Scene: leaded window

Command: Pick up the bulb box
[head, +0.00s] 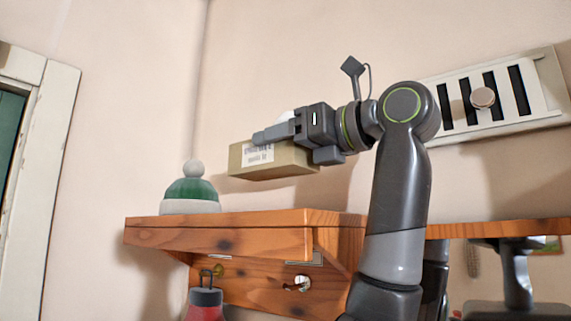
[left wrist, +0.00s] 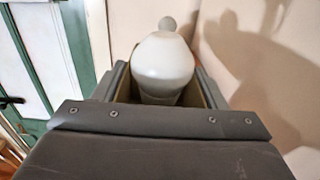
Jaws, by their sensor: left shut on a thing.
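The bulb box (head: 295,160) is a tan cardboard box with a printed white label on its side. It is held in the air above the wooden shelf, clear of it. My left gripper (head: 285,143) is shut on it, with the fingers along its sides. In the left wrist view the box (left wrist: 122,84) is open at the top, and a rounded white bulb (left wrist: 162,66) sits inside. The gripper hides part of the box. My right gripper is not clearly seen.
A wooden shelf (head: 215,238) runs below the box. A green and white knit hat (head: 190,190) stands on its left end. A red lantern-like object (head: 205,300) hangs under it. A slotted wall vent with a knob (head: 483,98) is at right. A white-framed door (head: 45,150) is at far left.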

